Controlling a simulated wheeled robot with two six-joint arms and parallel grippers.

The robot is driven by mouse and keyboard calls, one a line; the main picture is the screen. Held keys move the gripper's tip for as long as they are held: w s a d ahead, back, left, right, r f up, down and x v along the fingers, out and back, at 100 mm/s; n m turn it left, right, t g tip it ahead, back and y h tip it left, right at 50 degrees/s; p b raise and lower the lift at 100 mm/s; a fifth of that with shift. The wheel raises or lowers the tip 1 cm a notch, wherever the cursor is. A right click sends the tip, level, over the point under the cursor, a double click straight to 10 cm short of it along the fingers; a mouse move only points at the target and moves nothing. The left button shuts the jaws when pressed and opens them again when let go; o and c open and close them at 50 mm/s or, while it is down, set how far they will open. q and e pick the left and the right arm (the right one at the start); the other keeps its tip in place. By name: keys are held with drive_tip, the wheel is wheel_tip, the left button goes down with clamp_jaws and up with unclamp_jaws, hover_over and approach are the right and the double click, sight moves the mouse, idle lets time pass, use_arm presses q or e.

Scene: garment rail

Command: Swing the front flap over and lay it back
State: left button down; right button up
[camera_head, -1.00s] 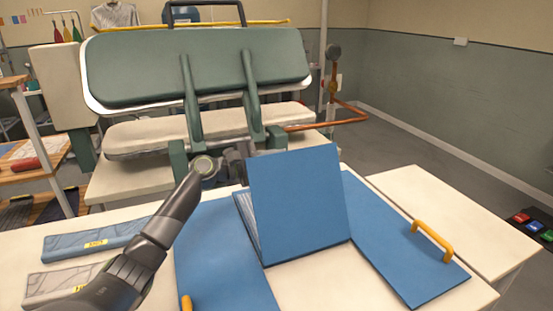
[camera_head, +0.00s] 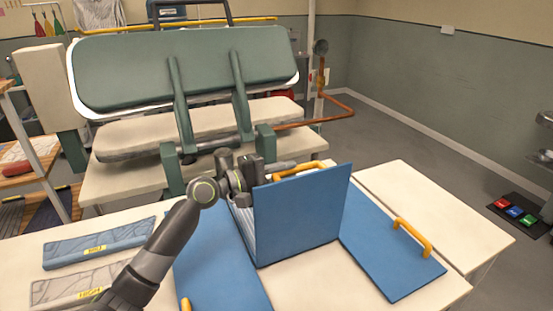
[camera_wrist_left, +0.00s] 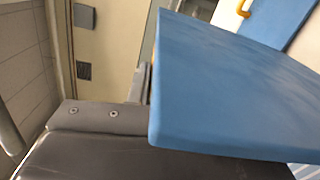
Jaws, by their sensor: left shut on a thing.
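The front flap (camera_head: 300,218) is a blue panel standing steeply on edge at the middle of the folding board. Its yellow handle (camera_head: 302,170) shows just over the top edge, on the far face. My left gripper (camera_head: 270,174) is behind the flap's upper left corner, shut on the handle, though the flap hides the contact. In the left wrist view the flap (camera_wrist_left: 230,95) fills the right side and covers the grip. The blue left panel (camera_head: 212,262) and right panel (camera_head: 390,250) lie flat. White layered cloth edges (camera_head: 243,228) show behind the flap. My right gripper is not in view.
A green pressing machine (camera_head: 190,70) with a pale padded bed stands behind the table (camera_head: 345,285). Two folded garments, blue (camera_head: 98,245) and grey (camera_head: 75,287), lie at the left. A yellow handle (camera_head: 412,236) rises from the right panel. A pale side table (camera_head: 430,205) is clear.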

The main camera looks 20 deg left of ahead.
use_arm(q)
drive_tip(key=shift+s+d+r+m+p, duration=0.2)
drive_tip(key=shift+s+d+m+p, duration=0.3)
drive_tip(key=shift+s+d, duration=0.55)
drive_tip(key=shift+w, duration=0.1)
